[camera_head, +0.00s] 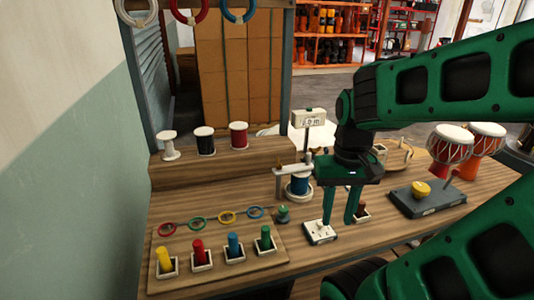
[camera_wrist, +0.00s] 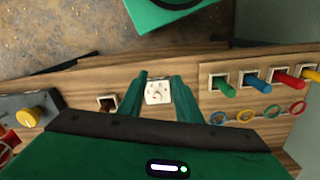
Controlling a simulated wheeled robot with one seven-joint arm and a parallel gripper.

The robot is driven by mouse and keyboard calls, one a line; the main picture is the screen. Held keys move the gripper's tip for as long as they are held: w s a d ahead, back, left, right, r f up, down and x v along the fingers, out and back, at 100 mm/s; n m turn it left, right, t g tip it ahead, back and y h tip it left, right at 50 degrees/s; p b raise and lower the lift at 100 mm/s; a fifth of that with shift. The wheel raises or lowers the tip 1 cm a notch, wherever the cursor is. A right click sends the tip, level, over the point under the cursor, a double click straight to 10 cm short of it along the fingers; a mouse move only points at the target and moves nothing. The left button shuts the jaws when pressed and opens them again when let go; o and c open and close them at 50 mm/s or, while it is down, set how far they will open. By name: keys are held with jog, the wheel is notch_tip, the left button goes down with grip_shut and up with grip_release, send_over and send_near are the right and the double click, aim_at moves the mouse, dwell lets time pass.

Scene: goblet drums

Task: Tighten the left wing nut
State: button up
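No wing nut can be made out for certain; small parts on the stand (camera_head: 295,168) that holds the blue spool (camera_head: 299,184) are too small to tell. My gripper (camera_head: 340,222) is open, with its green fingers pointing down over the bench right of that stand. Its left fingertip appears close above a small white box with a dial (camera_head: 320,232); contact cannot be told. In the wrist view my gripper (camera_wrist: 158,108) shows nothing held, and the white box (camera_wrist: 157,92) appears between the fingers.
A wooden board (camera_head: 215,262) with colored pegs and rings lies at the front left. Spools stand on a raised step (camera_head: 225,160) behind. A yellow knob (camera_head: 421,188) sits on a dark base at right, near goblet drums (camera_head: 449,145). A small socket (camera_head: 362,212) is right of the fingers.

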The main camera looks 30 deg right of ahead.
jog(key=shift+w, duration=0.35)
jog(key=shift+d, duration=0.1)
jog(key=shift+o, duration=0.6)
jog(key=shift+s+r, duration=0.15)
jog(key=shift+s, duration=0.1)
notch_tip(320, 180, up, 9)
jog(key=n, duration=2.9)
send_over(279, 165)
notch_tip(279, 165, down, 10)
jog(key=shift+f, duration=0.1)
jog(key=shift+c, duration=0.4)
